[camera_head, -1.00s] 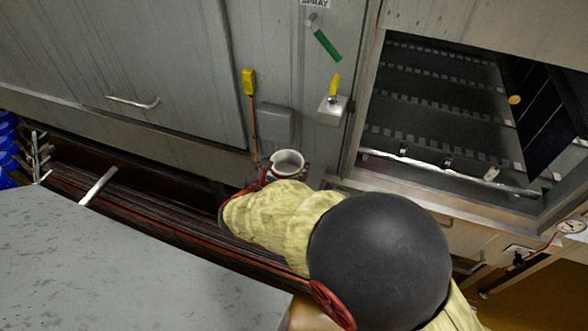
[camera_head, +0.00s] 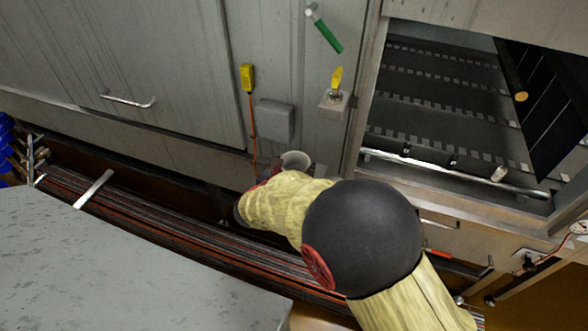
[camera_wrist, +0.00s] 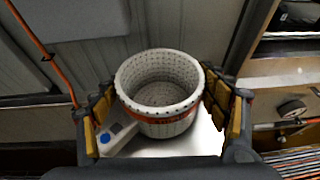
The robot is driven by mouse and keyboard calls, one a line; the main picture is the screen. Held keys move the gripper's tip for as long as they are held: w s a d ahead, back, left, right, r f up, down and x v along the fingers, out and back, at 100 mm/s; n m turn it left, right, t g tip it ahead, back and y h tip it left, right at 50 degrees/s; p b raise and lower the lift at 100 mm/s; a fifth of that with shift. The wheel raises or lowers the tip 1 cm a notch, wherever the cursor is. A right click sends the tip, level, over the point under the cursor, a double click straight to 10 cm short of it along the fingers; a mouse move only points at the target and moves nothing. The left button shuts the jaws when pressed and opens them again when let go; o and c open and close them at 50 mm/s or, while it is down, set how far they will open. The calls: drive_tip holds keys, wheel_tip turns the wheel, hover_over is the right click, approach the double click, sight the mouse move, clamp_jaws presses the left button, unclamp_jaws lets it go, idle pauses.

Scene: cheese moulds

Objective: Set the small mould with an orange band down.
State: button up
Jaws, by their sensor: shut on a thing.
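The small mould is a white perforated cup with an orange band around it (camera_wrist: 160,75). In the wrist view it is upright between the yellow-padded fingers of my gripper (camera_wrist: 160,108), which is shut on it. A bright, pale flat surface (camera_wrist: 180,146) shows beneath the mould. I cannot tell whether the mould touches it. In the head view only the mould's pale rim (camera_head: 295,158) shows beyond my sleeved wrist; my arm hides the rest and the surface below.
A pale device with a blue button (camera_wrist: 106,138) sits at the left of that surface. An orange cable (camera_head: 252,135) hangs from a yellow box beside a grey cabinet (camera_head: 170,70). A dark opening (camera_head: 430,100) is at right, and a grey worktop (camera_head: 120,260) is at front left.

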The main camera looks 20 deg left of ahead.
drive_tip(key=shift+f, duration=0.15)
drive_tip(key=o, duration=1.3)
drive_tip(key=shift+r, duration=0.3)
drive_tip(key=p+v, duration=0.4)
drive_tip(key=v, duration=0.8)
drive_tip(key=shift+s+f, duration=0.1)
drive_tip(key=shift+f, duration=0.05)
